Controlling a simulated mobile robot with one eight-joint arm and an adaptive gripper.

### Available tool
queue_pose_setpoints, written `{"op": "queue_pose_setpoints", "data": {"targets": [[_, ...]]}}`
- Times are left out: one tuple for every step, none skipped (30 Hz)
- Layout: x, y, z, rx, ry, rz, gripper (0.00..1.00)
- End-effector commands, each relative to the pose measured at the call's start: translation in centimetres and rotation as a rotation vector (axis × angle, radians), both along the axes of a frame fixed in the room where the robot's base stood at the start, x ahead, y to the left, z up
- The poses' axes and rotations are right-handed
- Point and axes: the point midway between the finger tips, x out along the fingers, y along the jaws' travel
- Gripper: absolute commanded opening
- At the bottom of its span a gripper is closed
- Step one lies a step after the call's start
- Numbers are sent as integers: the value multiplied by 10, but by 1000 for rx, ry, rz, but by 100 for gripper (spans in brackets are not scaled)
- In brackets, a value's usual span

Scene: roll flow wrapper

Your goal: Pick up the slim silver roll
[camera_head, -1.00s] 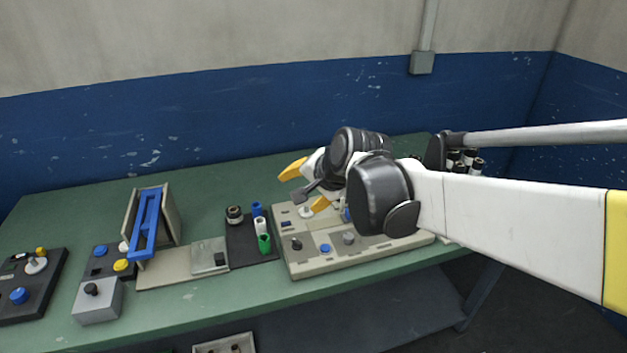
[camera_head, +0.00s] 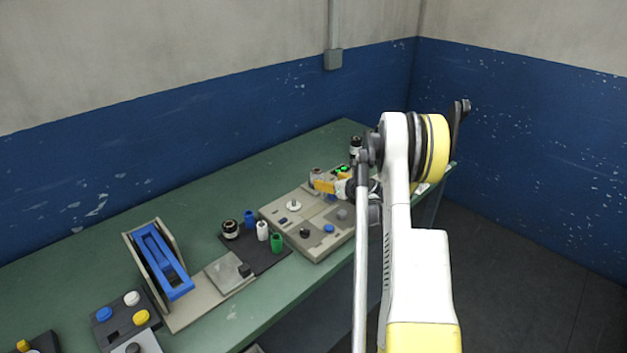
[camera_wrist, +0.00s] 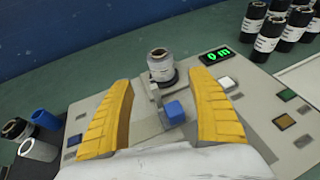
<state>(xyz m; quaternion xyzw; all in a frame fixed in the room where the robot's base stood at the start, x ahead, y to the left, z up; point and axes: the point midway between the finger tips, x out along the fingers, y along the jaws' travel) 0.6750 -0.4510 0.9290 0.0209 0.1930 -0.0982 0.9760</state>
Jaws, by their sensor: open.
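A silver-grey roll (camera_wrist: 161,66) with a dark hollow core stands upright at the back of the beige panel (camera_wrist: 252,100) in the wrist view. It also shows in the head view (camera_head: 316,174), beside my gripper and partly hidden. My gripper (camera_wrist: 166,86) is open, its two yellow fingers spread apart with nothing held. The roll stands beyond the fingertips, roughly centred in the gap, and looks apart from both. In the head view my gripper (camera_head: 330,186) is over the far part of the panel, mostly hidden by my arm.
A blue block (camera_wrist: 174,112) sits between the fingers on the panel. A green-lit display (camera_wrist: 215,55) is right of the roll. Several black rolls (camera_wrist: 268,36) stand at the upper right. Small cylinders (camera_head: 262,231) and a blue-framed stand (camera_head: 160,262) are to the left.

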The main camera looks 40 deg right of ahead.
Motion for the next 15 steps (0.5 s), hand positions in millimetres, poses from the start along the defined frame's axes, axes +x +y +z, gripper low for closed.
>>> {"op": "queue_pose_setpoints", "data": {"targets": [[5,-1,-4,1,0,1,68],[9,-2,-5,0,0,1,68],[15,-2,-8,0,1,2,68],[19,-3,-10,-1,1,3,68],[24,-4,-12,-1,0,3,68],[31,-5,-15,-1,0,3,68],[36,-6,-17,-1,0,3,68],[40,-7,-19,-1,0,3,68],[44,-8,-20,-2,1,2,68],[46,-9,-21,-2,1,2,68],[49,-9,-22,-3,2,2,68],[53,-10,-25,-3,2,2,68],[56,-11,-27,-4,2,4,68],[60,-12,-29,-4,2,4,68],[66,-13,-33,-3,2,5,68]]}}
